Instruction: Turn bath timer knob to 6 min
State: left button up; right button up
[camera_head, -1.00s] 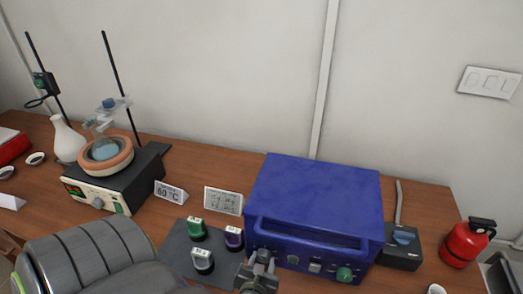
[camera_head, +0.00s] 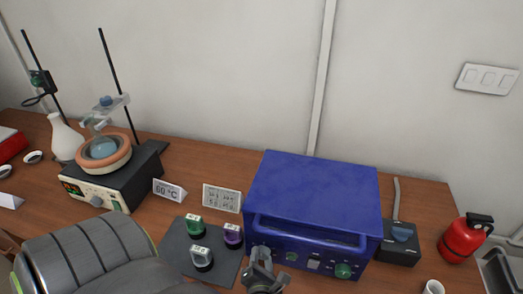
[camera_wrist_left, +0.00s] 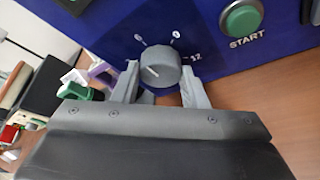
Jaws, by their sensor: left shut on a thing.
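The blue bath (camera_head: 315,190) stands at the middle right of the table, with its control panel facing me. Its round grey timer knob (camera_wrist_left: 158,65) shows in the left wrist view, with printed marks around it, the rightmost reading 12. A short white pointer line sits left of the knob's middle; I cannot tell its exact setting. My left gripper (camera_head: 262,256) is at the left end of the panel and hides the knob in the head view. Its two fingers (camera_wrist_left: 157,85) stand on either side of the knob and are shut on it. My right gripper is out of view.
A green START button (camera_wrist_left: 241,18) is right of the knob. A red extinguisher-like bottle (camera_head: 462,240) stands at the right.

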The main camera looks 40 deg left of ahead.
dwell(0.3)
pick_arm(q)
jog(key=o, duration=1)
jog(key=shift+r, duration=0.15)
notch_tip(320, 180, up, 10)
jog(key=p, duration=1)
jog(key=shift+f, duration=0.2)
